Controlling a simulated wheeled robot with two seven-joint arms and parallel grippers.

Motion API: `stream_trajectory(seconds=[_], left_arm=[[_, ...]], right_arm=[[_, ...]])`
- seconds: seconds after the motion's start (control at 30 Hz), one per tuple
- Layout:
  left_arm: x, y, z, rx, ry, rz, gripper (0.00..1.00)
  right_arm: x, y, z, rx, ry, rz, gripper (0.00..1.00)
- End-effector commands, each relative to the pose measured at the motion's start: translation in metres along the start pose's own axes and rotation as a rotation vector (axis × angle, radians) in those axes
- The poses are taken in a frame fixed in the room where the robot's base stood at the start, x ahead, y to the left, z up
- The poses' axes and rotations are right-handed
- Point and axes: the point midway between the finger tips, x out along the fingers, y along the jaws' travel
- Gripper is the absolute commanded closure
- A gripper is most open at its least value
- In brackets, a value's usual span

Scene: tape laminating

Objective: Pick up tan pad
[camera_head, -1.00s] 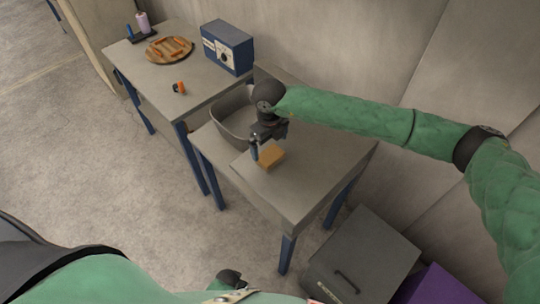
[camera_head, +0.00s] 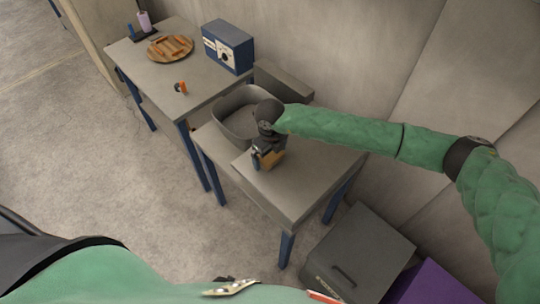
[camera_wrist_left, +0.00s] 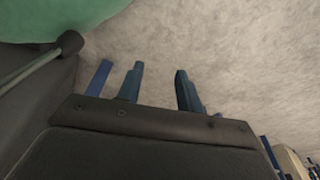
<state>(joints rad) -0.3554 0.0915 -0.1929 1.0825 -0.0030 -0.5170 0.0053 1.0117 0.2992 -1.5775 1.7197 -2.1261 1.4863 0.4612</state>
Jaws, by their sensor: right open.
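The tan pad (camera_head: 274,159) lies on the near grey table (camera_head: 292,194), partly hidden by my right gripper. My right gripper (camera_head: 262,164) is open and points down at the pad. One finger shows at the pad's left side; the other is hidden, so I cannot tell whether the fingers straddle it.
A grey bin (camera_head: 234,122) stands just behind the right gripper. The far table (camera_head: 160,72) holds a blue box (camera_head: 228,47), a round wooden board (camera_head: 170,48) with orange pieces, and an orange-and-black item (camera_head: 181,87). A dark case (camera_head: 357,253) sits at front right.

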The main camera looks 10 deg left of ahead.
Motion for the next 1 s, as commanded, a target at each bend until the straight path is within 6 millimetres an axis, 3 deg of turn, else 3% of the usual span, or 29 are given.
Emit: stream_trajectory(seconds=[0.1,0.3,0.7,1.0], left_arm=[[0.0,0.0,0.0,0.0,0.0,0.0,0.64],[0.0,0.0,0.0,0.0,0.0,0.0,0.64],[0.002,-0.001,0.001,-0.001,-0.009,0.0,0.64],[-0.027,0.015,-0.034,-0.014,-0.021,0.017,0.64]], right_arm=[[0.0,0.0,0.0,0.0,0.0,0.0,0.02],[0.0,0.0,0.0,0.0,0.0,0.0,0.41],[-0.003,0.0,0.0,0.001,-0.001,0.0,0.41],[-0.031,-0.001,0.001,-0.001,-0.003,-0.001,0.41]])
